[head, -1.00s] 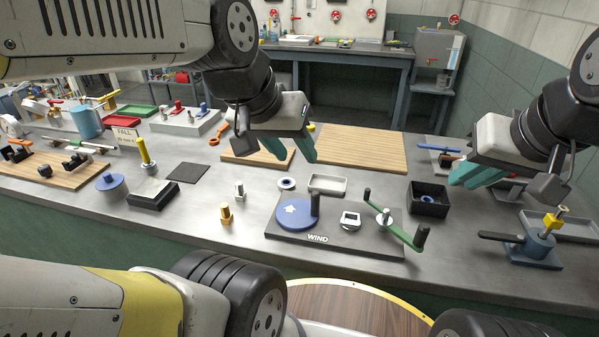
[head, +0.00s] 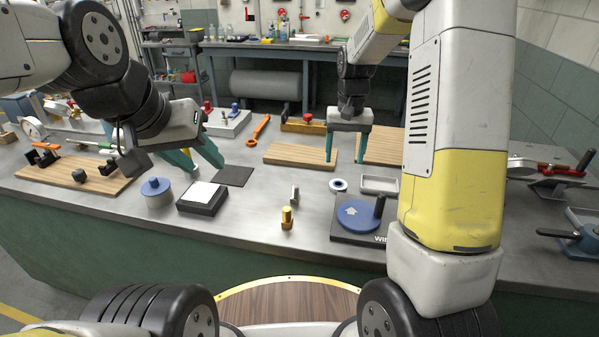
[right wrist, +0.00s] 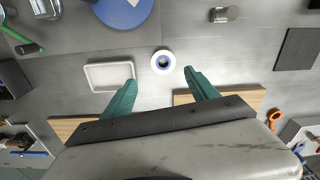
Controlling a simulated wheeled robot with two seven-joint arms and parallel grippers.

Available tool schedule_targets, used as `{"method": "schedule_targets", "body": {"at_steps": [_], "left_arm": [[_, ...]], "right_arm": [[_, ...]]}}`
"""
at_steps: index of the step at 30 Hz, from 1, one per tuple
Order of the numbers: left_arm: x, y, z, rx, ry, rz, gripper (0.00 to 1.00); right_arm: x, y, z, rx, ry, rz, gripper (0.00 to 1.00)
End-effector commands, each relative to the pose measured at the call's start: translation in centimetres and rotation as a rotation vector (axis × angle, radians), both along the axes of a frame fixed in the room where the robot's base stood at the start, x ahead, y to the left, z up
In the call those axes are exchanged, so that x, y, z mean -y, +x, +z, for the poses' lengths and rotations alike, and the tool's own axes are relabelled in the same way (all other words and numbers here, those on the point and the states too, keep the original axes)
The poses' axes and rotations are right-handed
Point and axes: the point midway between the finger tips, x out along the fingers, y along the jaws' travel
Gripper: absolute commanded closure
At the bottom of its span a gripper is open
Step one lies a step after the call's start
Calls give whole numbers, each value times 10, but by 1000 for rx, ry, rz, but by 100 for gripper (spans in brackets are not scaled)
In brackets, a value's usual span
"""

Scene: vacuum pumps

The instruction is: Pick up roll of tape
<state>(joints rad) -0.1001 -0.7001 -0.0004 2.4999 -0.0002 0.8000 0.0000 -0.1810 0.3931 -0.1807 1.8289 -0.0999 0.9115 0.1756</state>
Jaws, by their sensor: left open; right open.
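The roll of tape (head: 338,185), a small white ring with a dark blue core, lies flat on the grey bench, left of a shallow grey tray. It also shows in the right wrist view (right wrist: 163,62), just beyond and between the fingertips. My right gripper (head: 346,158) is open and empty, pointing down above the bench behind the tape, with teal fingers apart. Its fingers also show in the right wrist view (right wrist: 160,77). My left gripper (head: 205,165) is open and empty over the left part of the bench, near a dark square mat.
The grey tray (head: 379,185) lies close to the tape. The blue disc (head: 358,214) of the winding stand is in front of it. A metal cylinder (head: 295,193) and a brass fitting (head: 287,218) stand to its left. Wooden boards (head: 300,154) lie behind. Bare bench surrounds the tape.

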Motion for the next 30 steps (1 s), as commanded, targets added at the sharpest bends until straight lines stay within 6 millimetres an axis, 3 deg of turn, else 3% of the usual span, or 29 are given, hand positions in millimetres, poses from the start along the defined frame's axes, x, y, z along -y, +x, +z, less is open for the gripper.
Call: {"method": "schedule_targets", "body": {"at_steps": [5,21,30], "left_arm": [[0,0,0,0,0,0,58],[0,0,0,0,0,0,58],[0,0,0,0,0,0,58]], "right_arm": [[1,6,-19,-22,-14,-4,32],[5,1,-86,-21,-13,-4,32],[5,1,-90,-17,-12,-4,32]]}}
